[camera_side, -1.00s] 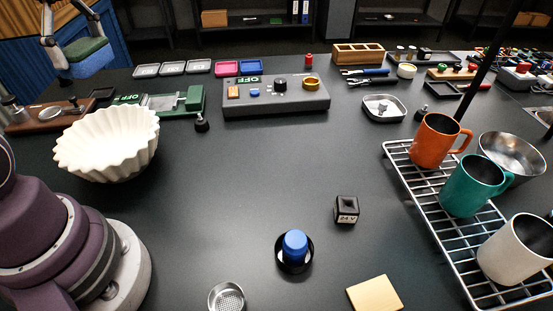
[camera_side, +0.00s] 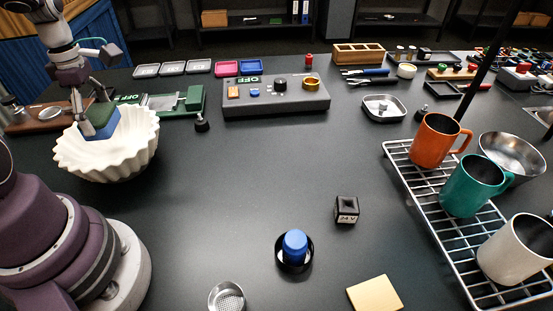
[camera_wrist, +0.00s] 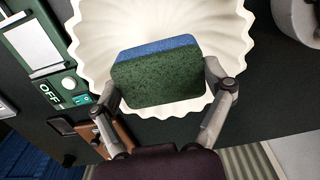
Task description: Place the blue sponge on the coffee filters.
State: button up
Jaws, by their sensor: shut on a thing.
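The sponge (camera_side: 100,121) has a blue layer and a dark green layer. In the wrist view the sponge (camera_wrist: 158,72) sits between both fingers, its green face toward the camera. My gripper (camera_side: 86,118) is shut on it. The white fluted coffee filters (camera_side: 107,160) form a wide bowl shape at the left of the table. The sponge is at the filters' opening, tilted; I cannot tell whether it touches them. In the wrist view the filters (camera_wrist: 240,50) spread behind and around the sponge.
A green device with an OFF label (camera_side: 178,103) stands behind the filters. A brown wooden base (camera_side: 40,118) is at the far left. A grey control box (camera_side: 276,97) stands at the back. A wire rack (camera_side: 440,230) with mugs is at right. The middle table is mostly clear.

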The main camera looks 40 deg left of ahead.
aim_at(97, 113)
jog(key=shift+f, duration=0.35)
jog(key=o, duration=0.6)
jog(key=shift+f, duration=0.1)
notch_tip(97, 113, up, 12)
jog(key=d+m+t, duration=0.2)
jog(key=d+m, duration=0.4)
jog(key=m, duration=0.3)
jog(key=d+m+t, duration=0.1)
jog(key=d+m, duration=0.5)
jog(key=m, duration=0.3)
jog(key=d+m+t, duration=0.2)
jog(key=d+m, duration=0.5)
jog(key=m, duration=0.2)
jog(key=shift+w+f+t, duration=0.1)
jog(key=shift+f+t, duration=0.2)
jog(key=shift+f, duration=0.1)
